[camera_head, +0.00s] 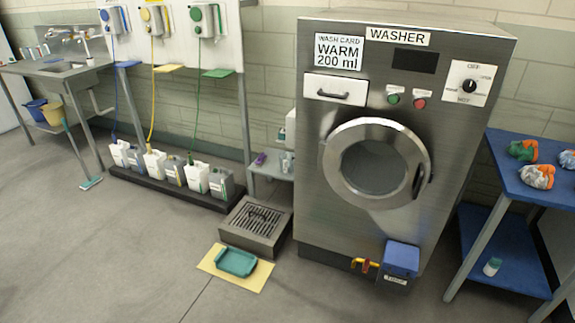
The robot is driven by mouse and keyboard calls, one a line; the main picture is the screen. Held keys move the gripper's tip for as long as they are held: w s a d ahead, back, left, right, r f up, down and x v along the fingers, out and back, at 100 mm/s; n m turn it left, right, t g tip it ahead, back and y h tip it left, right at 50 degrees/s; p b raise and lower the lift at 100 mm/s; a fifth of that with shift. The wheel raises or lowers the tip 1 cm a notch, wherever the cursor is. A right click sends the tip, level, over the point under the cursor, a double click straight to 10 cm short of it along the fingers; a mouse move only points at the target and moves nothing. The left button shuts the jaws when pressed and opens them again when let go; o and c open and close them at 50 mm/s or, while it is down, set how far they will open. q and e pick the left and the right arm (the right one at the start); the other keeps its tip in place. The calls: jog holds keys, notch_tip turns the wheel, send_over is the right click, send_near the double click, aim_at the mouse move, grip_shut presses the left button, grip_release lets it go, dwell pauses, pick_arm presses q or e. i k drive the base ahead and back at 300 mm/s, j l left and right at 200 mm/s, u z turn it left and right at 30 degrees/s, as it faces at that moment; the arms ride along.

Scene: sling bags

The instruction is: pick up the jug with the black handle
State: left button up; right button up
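I cannot make out a jug with a clearly black handle at this size. Several jug-like containers stand in a row on a low dark platform (150,188) at the left. They include a white one (119,153), another white one (154,164) and a third white one (196,178), with greyish ones (219,184) between and beside them. Blue, yellow and green hoses run down to them from the wall dispensers. A white container (290,128) on a low side table is partly hidden by the washer. Neither of my grippers is in view.
The steel washer (330,215) stands centre right, its round door shut. A blue table (550,187) with cloth bundles stands right. The left foreground floor is clear.

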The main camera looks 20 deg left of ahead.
aim_at(286, 157)
jog(key=i+j+z, duration=0.2)
jog(key=i+j, duration=0.2)
jog(key=j, duration=0.2)
jog(key=i+j+z, duration=0.15)
jog(key=j, duration=0.2)
